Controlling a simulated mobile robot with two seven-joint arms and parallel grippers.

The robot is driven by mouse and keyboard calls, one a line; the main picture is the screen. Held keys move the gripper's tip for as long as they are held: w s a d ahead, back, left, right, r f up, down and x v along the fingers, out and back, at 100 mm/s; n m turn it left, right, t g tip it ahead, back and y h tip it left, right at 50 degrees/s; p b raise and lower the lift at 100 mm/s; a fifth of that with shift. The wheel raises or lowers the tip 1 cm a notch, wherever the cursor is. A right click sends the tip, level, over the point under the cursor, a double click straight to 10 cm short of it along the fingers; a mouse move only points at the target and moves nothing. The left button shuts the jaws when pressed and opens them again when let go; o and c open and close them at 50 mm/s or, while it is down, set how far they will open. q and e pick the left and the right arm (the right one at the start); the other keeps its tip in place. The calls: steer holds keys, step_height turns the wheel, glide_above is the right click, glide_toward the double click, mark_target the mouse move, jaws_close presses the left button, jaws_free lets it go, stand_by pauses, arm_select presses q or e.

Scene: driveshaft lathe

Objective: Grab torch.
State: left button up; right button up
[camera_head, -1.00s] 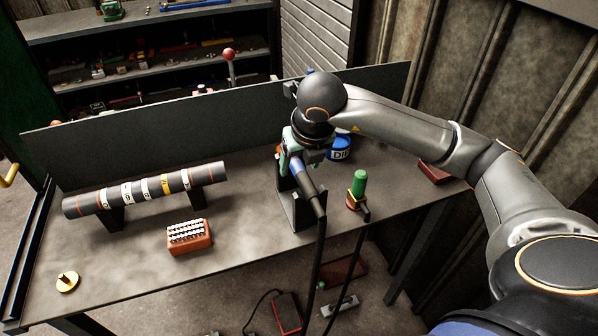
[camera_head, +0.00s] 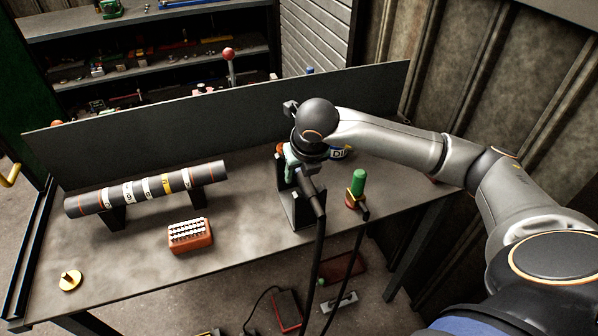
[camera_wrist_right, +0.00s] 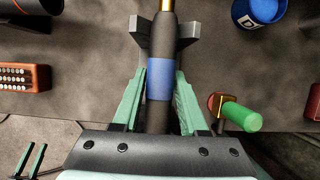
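The torch (camera_wrist_right: 160,82) is dark with a blue band and a brass tip, and rests in a black stand (camera_head: 298,212) on the bench. In the head view its cable end (camera_head: 314,196) shows, while my right arm hides much of the rest. My right gripper (camera_wrist_right: 158,84), with pale green fingers, is over the torch. The fingers lie one on each side of it near the blue band, with a visible gap on both sides. It is open. In the head view the right gripper (camera_head: 293,166) is partly hidden by my wrist.
On the bench (camera_head: 130,255) are a dark labelled shaft (camera_head: 112,197) on supports, an orange block (camera_head: 190,237) with white pegs, a green-handled tool (camera_head: 358,183) right of the stand, and a blue can (camera_wrist_right: 259,12). A grey back panel (camera_head: 150,143) runs behind. The torch cable hangs in front.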

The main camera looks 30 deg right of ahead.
jaws_close()
steer(key=shift+r, duration=0.1)
stand_by(0.9)
